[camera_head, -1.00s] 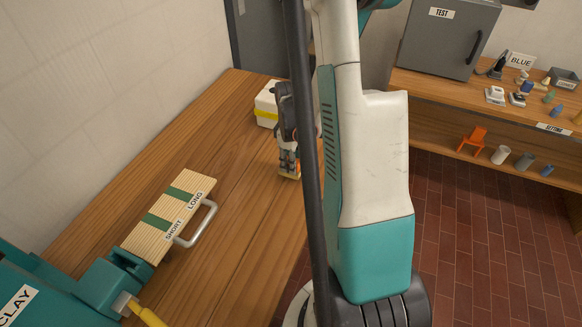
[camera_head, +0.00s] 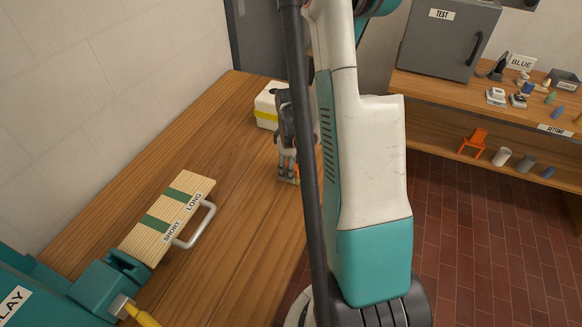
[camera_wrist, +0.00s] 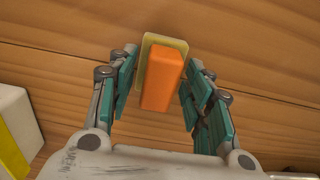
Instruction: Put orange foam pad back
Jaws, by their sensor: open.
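The orange foam pad (camera_wrist: 163,82) is a block between the two fingers of my gripper (camera_wrist: 160,88) in the wrist view. Its far end is by a pale yellow-green flat piece (camera_wrist: 178,44); I cannot tell whether that is a base under it or part of it. My gripper is open, with a finger on each side and small gaps to the block. In the head view my gripper (camera_head: 287,168) is low over the wooden table, and only a sliver of orange shows at its fingertips. My arm hides part of this spot.
A white box with a yellow band (camera_head: 267,106) stands close behind my gripper. A slatted block marked SHORT and LONG (camera_head: 167,218), with a metal handle, lies at front left. A teal device (camera_head: 105,287) is nearer. Bare table (camera_head: 225,160) lies between. A shelf (camera_head: 430,92) stands at right.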

